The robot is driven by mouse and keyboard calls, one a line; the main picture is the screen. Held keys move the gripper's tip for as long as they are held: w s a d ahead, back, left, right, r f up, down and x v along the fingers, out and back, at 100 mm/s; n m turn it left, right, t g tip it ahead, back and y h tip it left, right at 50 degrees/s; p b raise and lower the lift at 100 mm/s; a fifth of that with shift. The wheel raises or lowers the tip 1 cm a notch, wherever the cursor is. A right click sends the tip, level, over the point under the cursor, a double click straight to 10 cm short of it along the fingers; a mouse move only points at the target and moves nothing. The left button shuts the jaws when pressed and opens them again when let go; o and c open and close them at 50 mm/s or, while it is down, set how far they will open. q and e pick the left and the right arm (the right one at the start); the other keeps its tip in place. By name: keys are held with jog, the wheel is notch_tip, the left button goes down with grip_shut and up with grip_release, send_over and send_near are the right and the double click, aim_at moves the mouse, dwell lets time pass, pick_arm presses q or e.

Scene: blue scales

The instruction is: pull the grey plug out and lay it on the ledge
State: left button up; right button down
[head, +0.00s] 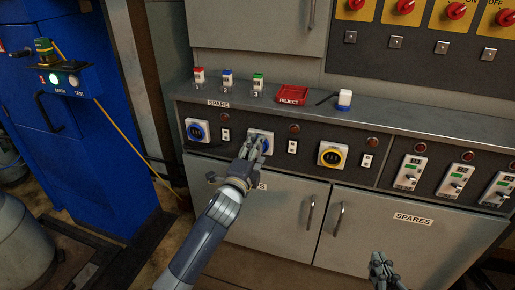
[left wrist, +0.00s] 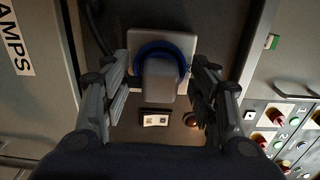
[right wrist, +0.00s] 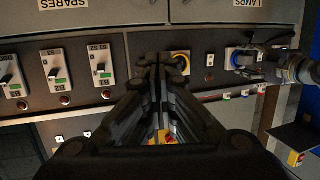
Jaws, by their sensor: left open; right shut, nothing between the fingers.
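The grey plug (left wrist: 160,80) sits in a socket with a blue ring (left wrist: 187,55) on the panel front. In the left wrist view my left gripper (left wrist: 161,72) is open, with one finger on each side of the plug and gaps visible between. In the head view my left gripper (head: 257,146) is at the middle socket and mostly hides the plug. The grey ledge (head: 425,119) runs along the top of the panel. My right gripper (head: 381,262) is low in front of the cabinet doors, shut and empty; its closed fingers also show in the right wrist view (right wrist: 160,62).
On the ledge stand red (head: 199,76), blue (head: 227,78) and green (head: 258,81) items, a red REJECT tray (head: 292,95) and a blue-white plug (head: 344,100) with a dark cable. The ledge's right part is bare. A yellow-ringed socket (head: 333,155) is right of the left gripper.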

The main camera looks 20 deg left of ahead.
jog(key=shift+s+d+f+g, duration=0.1)
jog(key=shift+s+f+g, duration=0.15)
jog(key=shift+f, duration=0.25)
pick_arm(q)
grip_shut()
